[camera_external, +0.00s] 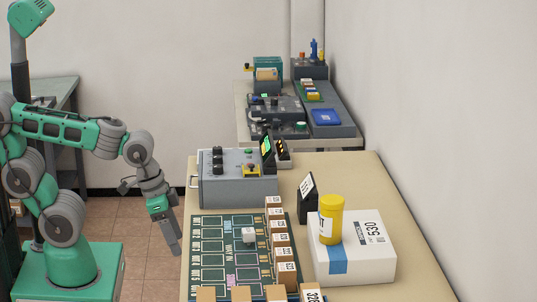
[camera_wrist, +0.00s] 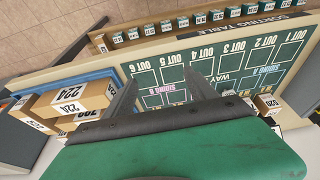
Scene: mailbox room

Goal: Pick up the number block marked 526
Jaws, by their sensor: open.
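Several small number blocks (camera_external: 281,240) stand in a column along the right side of the dark green sorting board (camera_external: 208,260); their labels are too small to read. One pale block (camera_external: 249,235) sits alone on the board. In the wrist view, a block at the lower right (camera_wrist: 267,103) bears a number that looks like 520 or 526; I cannot tell which. More small blocks (camera_wrist: 200,17) line the top edge there. My gripper (camera_external: 174,248) points down left of the table's edge, apart from the blocks. Its fingers (camera_wrist: 160,90) are spread and empty in the wrist view.
A grey control box (camera_external: 238,190) stands behind the board. A white box (camera_external: 365,250) with a yellow bottle (camera_external: 330,220) on it stands to the right, near a black display (camera_external: 307,200). Larger tan boxes marked 224 (camera_wrist: 72,96) lie at left in the wrist view.

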